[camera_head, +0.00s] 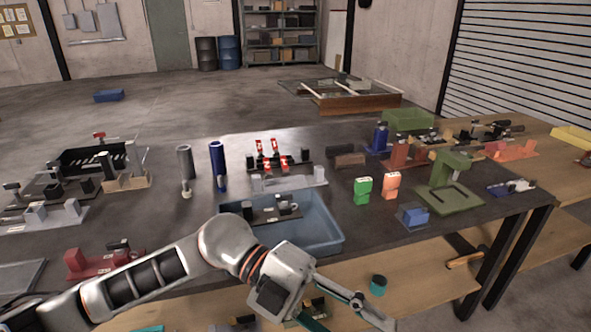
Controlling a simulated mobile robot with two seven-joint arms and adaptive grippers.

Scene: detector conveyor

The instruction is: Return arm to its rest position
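My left arm (145,285) comes in from the left and reaches across the front of the dark workbench (350,230). Its gripper (350,322) is at the lower middle, in front of the blue tray and over the lower wooden shelf. Its two fingers are spread apart, with their ends at the bottom edge of the picture. I see nothing held between them. My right arm and gripper are not in view.
A blue tray (330,242) with a small dark fixture stands just behind my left arm. A green block (362,191), an orange block (391,186) and a green press (450,180) stand to the right. A teal cylinder (378,285) is near my gripper.

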